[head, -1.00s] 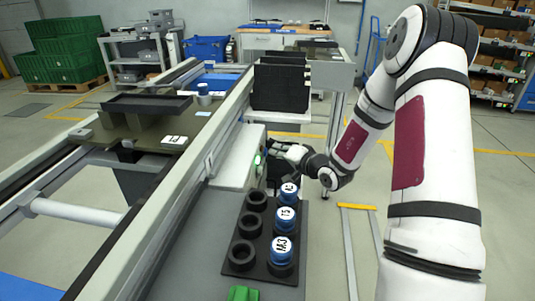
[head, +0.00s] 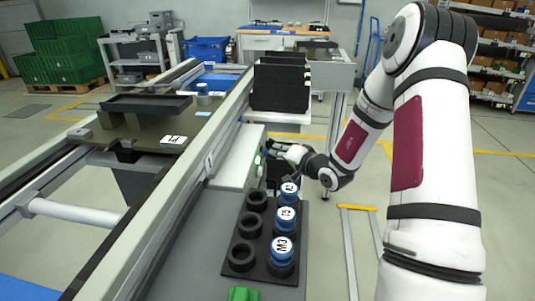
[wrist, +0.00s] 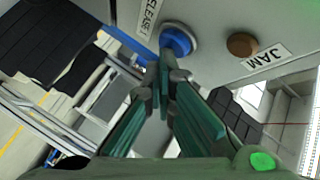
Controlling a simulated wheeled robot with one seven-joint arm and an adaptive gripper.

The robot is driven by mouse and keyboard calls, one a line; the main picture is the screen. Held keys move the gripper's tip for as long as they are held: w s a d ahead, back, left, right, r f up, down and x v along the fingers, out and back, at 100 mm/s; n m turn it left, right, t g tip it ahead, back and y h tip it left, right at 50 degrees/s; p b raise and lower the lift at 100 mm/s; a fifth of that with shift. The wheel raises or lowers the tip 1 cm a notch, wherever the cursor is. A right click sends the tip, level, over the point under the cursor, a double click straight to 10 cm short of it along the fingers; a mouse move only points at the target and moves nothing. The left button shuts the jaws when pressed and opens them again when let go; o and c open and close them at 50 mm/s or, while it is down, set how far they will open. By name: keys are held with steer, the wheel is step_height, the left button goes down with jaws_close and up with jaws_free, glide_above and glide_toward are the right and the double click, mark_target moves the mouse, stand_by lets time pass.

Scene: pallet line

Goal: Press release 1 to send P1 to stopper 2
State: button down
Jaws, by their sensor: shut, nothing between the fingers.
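The blue release button (wrist: 178,41) sits on a grey panel in the wrist view, beside a partly cut-off label (wrist: 151,16) reading "ELEASE 1". My gripper (wrist: 165,70) is shut and empty. Its fingertips overlap the lower left edge of the button in the picture; I cannot tell whether they touch it. In the head view my gripper (head: 271,146) is at the side of the grey control box (head: 238,160), and the button is hidden. The dark pallet P1 (head: 120,131), with a white label plate (head: 173,141), sits on the conveyor at the left.
A black holder (head: 232,280) with blue-capped pieces (head: 285,219) stands below my gripper in the head view. Black bins (head: 280,85) stand beyond it.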

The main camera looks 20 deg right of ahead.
steer(key=shift+s+d, duration=0.4)
steer(key=shift+d, duration=0.15)
